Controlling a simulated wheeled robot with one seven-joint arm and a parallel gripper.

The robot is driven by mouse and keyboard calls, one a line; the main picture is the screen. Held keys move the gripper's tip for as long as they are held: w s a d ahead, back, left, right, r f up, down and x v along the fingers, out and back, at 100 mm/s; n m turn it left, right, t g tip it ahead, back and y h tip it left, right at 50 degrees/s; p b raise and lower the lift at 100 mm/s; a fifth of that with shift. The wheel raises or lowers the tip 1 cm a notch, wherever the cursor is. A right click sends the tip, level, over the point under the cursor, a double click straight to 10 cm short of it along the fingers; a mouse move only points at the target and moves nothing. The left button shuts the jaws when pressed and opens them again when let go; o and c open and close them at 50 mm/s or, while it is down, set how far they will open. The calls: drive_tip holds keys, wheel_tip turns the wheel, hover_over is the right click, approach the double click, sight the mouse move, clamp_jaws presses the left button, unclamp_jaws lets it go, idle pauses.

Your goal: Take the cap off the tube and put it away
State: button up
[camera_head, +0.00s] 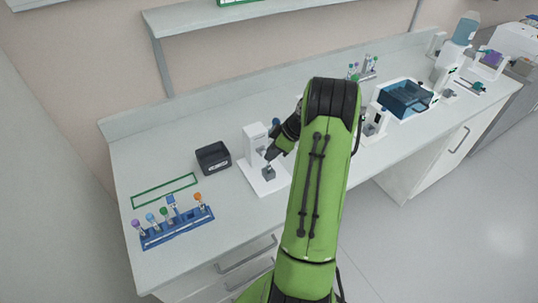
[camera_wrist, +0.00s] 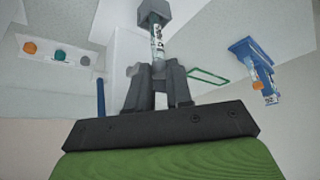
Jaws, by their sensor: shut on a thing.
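The tube (camera_wrist: 157,42) is clear with a printed label. Its far end meets a grey block (camera_wrist: 154,12), and its near end runs in between my fingers. My gripper (camera_wrist: 158,75) is shut on that near end. The cap is not visible; the fingers hide that end. In the head view my gripper (camera_head: 271,152) points down just above the grey block (camera_head: 268,173) on the base of a white stand (camera_head: 254,140).
A dark open box (camera_head: 213,158) stands left of the stand. A green outlined rectangle (camera_head: 164,190) marks the bench, with a blue rack (camera_head: 178,229) of several capped tubes before it. Bench between box and rack is clear.

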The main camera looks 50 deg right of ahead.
wheel_tip(320, 180, up, 13)
drive_tip(key=p, duration=0.3)
idle(0.4)
